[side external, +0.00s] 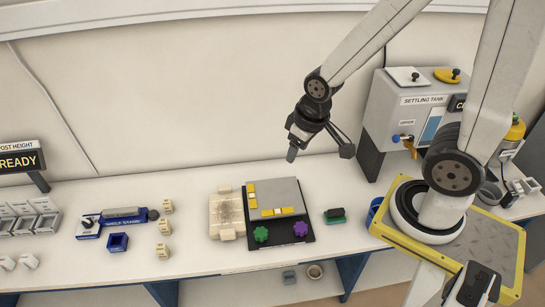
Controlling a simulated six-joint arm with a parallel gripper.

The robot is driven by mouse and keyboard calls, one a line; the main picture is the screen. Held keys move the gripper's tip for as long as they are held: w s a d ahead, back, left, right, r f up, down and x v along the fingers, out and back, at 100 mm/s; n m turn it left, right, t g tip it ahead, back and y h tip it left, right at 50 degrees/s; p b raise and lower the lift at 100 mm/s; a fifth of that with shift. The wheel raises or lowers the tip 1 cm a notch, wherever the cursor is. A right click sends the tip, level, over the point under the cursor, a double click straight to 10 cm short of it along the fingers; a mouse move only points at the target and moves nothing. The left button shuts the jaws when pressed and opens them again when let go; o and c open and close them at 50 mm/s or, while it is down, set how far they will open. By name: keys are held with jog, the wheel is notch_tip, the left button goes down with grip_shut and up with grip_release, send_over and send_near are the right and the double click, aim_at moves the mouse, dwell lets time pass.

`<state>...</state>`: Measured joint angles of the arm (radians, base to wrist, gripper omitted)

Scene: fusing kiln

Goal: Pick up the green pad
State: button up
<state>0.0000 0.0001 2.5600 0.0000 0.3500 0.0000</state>
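A small block with a dark top and a green lower part (335,216) lies on the white bench, just right of the dark plate; it is the likeliest green pad. My gripper (292,153) hangs in the air above and behind the plate, up and to the left of the pad and well apart from it. Its fingers are small and dark here, so I cannot tell whether they are open or shut. I see nothing held in it.
The dark plate (251,242) carries a grey slab, yellow pieces, and green and purple knobs. A cream block (226,216) stands left of it. The settling tank (405,110) stands at the back right. Bare bench (350,245) lies in front of the pad.

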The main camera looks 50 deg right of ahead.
jog(key=o, duration=0.4)
jog(key=m+g, duration=0.3)
jog(key=m, duration=0.6)
send_over(336, 210)
notch_tip(336, 210, down, 31)
jog(key=shift+r, duration=0.1)
jog(key=shift+f, duration=0.25)
jog(key=shift+f, duration=0.1)
